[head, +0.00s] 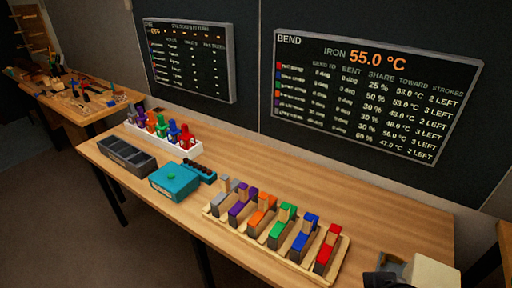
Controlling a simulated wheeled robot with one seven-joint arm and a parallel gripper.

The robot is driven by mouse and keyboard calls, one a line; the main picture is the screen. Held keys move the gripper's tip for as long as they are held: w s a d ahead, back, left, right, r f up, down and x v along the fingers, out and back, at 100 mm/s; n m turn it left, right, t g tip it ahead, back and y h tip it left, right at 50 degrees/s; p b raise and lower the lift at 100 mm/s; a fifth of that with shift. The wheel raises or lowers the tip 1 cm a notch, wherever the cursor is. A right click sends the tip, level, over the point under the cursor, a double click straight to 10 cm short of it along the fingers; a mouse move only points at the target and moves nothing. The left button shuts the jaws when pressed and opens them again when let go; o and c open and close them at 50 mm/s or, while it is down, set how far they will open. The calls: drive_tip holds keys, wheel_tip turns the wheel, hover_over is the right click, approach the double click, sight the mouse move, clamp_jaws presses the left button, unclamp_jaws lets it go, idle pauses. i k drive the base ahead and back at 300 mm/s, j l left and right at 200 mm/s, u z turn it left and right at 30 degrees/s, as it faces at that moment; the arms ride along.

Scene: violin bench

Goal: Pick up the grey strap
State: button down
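A grey piece (222,189), the only clearly grey one in the row, stands at the left end of a pale wooden tray (325,278) on the bench. It is beside a purple piece (242,204) and seems to rest in its own slot. Whether it is a strap or a block is too small to tell. I cannot make out my gripper in the head view. A dark and beige object (432,272) is cut off at the bottom right corner, and I cannot tell what it is.
Orange, green, blue and red pieces (328,249) fill the rest of the tray. Behind stand a teal box (174,183), a dark divided bin (127,157) and a white rack (183,151) with several coloured items. Bare bench lies behind and right of the tray.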

sight(227, 187)
drive_tip(key=i+j+u, duration=0.35)
drive_tip(key=i+j, duration=0.25)
drive_tip(key=j, duration=0.3)
drive_tip(key=i+j+u, duration=0.35)
drive_tip(key=i+j, duration=0.3)
drive_tip(key=j, duration=0.15)
